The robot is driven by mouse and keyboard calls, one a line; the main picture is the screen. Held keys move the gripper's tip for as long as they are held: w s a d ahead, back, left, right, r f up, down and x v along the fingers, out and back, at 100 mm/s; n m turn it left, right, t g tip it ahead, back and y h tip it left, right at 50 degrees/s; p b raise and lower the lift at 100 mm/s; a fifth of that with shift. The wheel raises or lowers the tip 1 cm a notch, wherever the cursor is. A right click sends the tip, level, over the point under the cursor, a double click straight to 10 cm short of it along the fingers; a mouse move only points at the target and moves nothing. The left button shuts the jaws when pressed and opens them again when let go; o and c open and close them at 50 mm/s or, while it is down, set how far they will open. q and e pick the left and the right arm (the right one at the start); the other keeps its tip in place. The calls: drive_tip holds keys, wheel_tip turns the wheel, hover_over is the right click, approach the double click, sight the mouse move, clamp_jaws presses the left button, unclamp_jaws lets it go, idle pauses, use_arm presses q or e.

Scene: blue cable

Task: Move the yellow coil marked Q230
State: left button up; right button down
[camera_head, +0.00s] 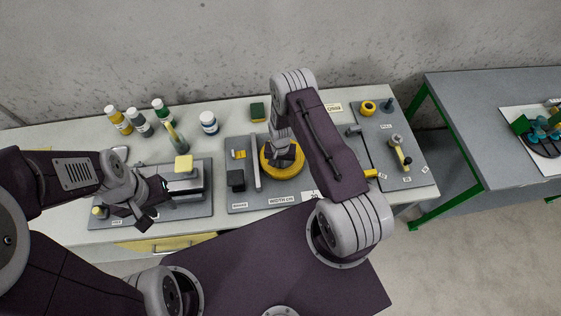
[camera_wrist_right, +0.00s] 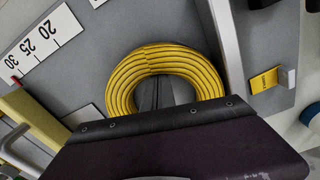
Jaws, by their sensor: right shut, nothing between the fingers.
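The yellow coil (camera_head: 282,173) lies flat on the middle grey board, partly hidden by my right gripper in the head view. The right wrist view shows it as a ring of wound yellow cable (camera_wrist_right: 165,56), its near part hidden by my dark gripper body. No Q230 mark is readable on it. My right gripper (camera_head: 284,154) is over the coil's centre, and its fingers (camera_wrist_right: 157,95) are shut and empty at the ring's opening. Whether they touch the coil is unclear. My left gripper (camera_head: 152,208) is above the left fixture, apart from the coil; its jaw opening is unclear.
A ruler scale (camera_wrist_right: 42,42) shows in the wrist view. Several bottles (camera_head: 139,121) stand at the back left.

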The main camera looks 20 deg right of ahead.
drive_tip(key=shift+s+a+r, duration=0.15)
drive_tip(key=shift+s+r, duration=0.05)
drive_tip(key=shift+s, duration=0.05)
drive_tip(key=shift+w, duration=0.2)
drive_tip(key=shift+w+r, duration=0.1)
drive_tip(key=shift+r, duration=0.2)
use_arm(q)
drive_tip(key=shift+s+f+b, duration=0.1)
drive_tip(key=shift+f+b, duration=0.7)
drive_tip(key=shift+b, duration=0.05)
use_arm(e)
wheel_tip(320, 180, up, 8)
drive_tip(key=shift+s+r, duration=0.2)
drive_tip(key=shift+s, duration=0.1)
